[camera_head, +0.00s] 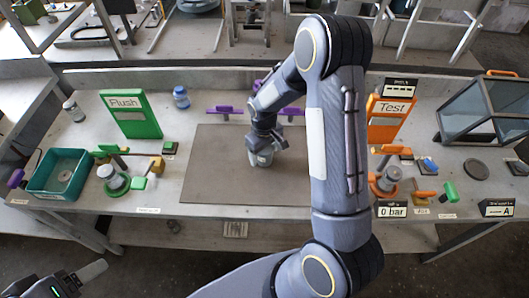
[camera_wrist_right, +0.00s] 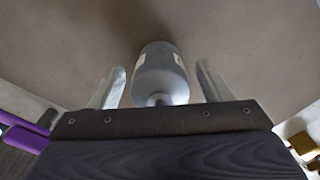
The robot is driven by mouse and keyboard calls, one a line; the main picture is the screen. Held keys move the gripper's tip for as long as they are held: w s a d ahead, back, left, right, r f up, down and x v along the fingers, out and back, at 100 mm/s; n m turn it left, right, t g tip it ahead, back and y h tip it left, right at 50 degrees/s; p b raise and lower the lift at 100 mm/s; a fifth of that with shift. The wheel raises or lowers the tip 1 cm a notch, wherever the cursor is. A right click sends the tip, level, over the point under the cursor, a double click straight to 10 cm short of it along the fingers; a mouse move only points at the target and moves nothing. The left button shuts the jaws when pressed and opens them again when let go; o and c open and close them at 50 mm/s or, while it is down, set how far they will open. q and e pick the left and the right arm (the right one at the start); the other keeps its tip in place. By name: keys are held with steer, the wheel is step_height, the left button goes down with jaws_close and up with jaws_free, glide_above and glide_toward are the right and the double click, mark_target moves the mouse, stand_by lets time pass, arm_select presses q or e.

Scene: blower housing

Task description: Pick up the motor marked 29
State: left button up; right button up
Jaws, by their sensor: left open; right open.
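A grey cylindrical motor (camera_head: 262,158) is on the brown mat (camera_head: 225,180) at the middle of the bench. In the right wrist view the motor (camera_wrist_right: 160,73) shows its rounded body, pale labels and a narrow neck towards me; no number is readable. My right gripper (camera_head: 260,146) is over it. Its two fingers (camera_wrist_right: 158,88) stand on either side of the motor, open, with gaps visible on both sides. My left gripper (camera_head: 75,283) is open and empty at the bottom left, away from the bench.
A green Flush sign (camera_head: 130,114), a teal bin (camera_head: 57,174) and a green-ringed station (camera_head: 113,180) are at left. Purple brackets (camera_head: 225,111) stand behind the mat.

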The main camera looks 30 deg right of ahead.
steer(key=shift+c, duration=0.2)
steer(key=c, duration=1.2)
steer(key=shift+c, duration=0.3)
steer(key=shift+r, duration=0.2)
